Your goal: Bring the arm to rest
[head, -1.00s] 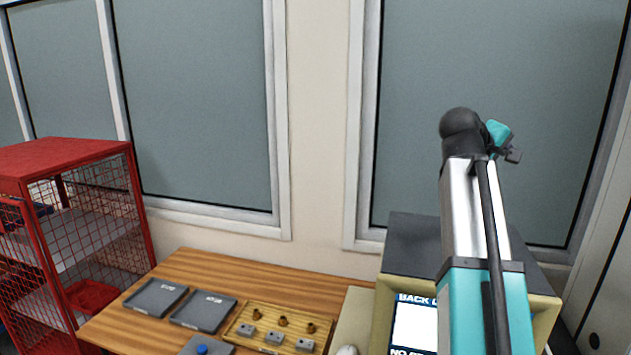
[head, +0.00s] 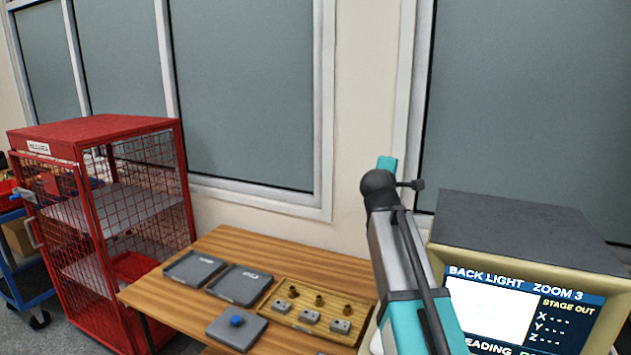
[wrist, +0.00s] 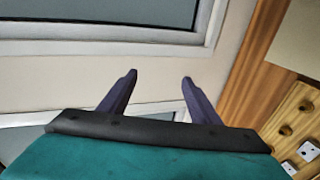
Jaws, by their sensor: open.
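My gripper (wrist: 158,80) shows in the wrist view with its two dark fingers spread apart and nothing between them. Beyond the fingers are the wall and window frame. In the head view my arm rises at the right of centre, in front of the display unit, and its end is above the table's right side. The fingers cannot be made out clearly in the head view.
A wooden table (head: 225,244) bears grey trays (head: 240,285), a plate with a blue knob (head: 237,321), and a wooden fixture (head: 290,313) with brass pieces and grey blocks. A display unit (head: 530,225) stands at right. A red mesh cage (head: 120,126) and blue cart (head: 30,285) stand at left.

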